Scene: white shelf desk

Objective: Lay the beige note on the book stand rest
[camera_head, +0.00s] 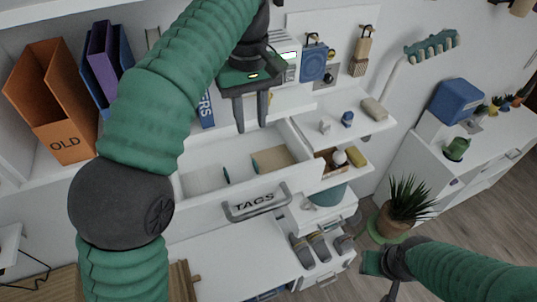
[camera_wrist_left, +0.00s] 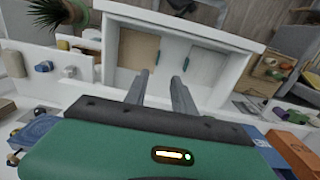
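A flat beige piece (camera_head: 274,158), which looks like the note, lies in the right part of the open drawer (camera_head: 222,205) labelled TAGS. It also shows in the left wrist view (camera_wrist_left: 138,50), in the drawer compartment at the left. My left gripper (camera_head: 252,127) is above the back of the drawer, fingers pointing down, apart and empty. In the left wrist view its fingers (camera_wrist_left: 161,76) have a gap between them, with nothing held. My right gripper (camera_head: 384,268) is low at the right, partly seen. I cannot make out the book stand rest with certainty.
Small green pieces (camera_head: 226,174) stand in the drawer. Orange (camera_head: 55,100) and blue folders stand at the left. A small open drawer (camera_head: 345,168) holds several items beside the TAGS drawer. A potted plant (camera_head: 405,205) stands at the right. The white desk top (camera_head: 235,255) has bare room.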

